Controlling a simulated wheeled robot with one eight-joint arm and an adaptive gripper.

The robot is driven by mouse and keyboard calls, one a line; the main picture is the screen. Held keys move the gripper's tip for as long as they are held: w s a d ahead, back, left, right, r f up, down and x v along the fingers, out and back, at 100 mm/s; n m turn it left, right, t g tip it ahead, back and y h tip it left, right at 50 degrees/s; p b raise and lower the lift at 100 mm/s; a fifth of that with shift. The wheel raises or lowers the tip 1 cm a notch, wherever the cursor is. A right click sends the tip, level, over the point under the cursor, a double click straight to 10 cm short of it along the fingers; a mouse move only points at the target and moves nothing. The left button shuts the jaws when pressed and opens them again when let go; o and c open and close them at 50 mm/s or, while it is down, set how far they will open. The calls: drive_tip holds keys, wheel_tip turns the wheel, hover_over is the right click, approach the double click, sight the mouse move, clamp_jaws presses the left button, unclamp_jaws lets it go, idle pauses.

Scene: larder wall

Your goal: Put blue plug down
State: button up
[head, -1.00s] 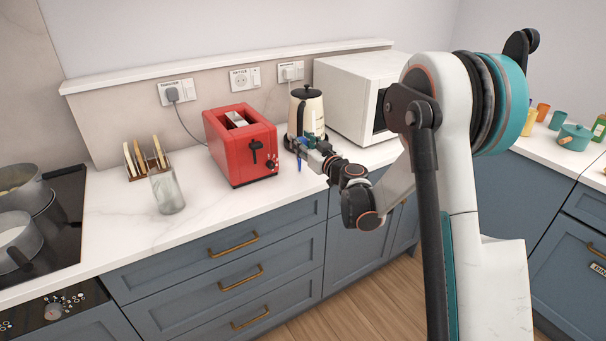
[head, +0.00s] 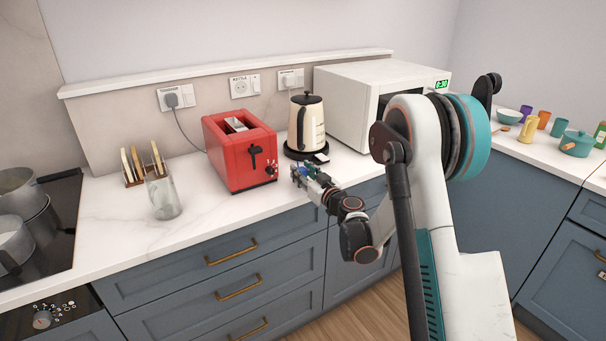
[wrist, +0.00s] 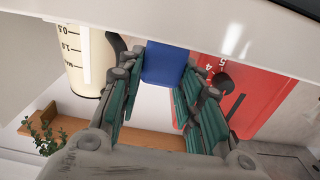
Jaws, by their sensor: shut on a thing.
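The blue plug (wrist: 165,62) shows in the wrist view as a plain blue block at the fingertips. My gripper (wrist: 160,85) is shut on it, with a green-padded finger on either side. In the head view my gripper (head: 302,176) is over the front part of the counter (head: 240,215), just right of the red toaster and in front of the kettle. The plug is too small and covered there to make out clearly. I cannot tell whether it touches the counter.
The red toaster (head: 240,150) and cream kettle (head: 306,124) stand close behind my gripper. A white microwave (head: 350,105) is at the right. A glass jar (head: 163,195) stands left. The middle wall socket (head: 241,87) is empty; the left socket (head: 172,100) holds a grey plug.

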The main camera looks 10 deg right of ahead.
drive_tip(key=shift+f, duration=0.25)
drive_tip(key=shift+f, duration=0.35)
drive_tip(key=o, duration=1.2)
drive_tip(key=shift+r, duration=0.1)
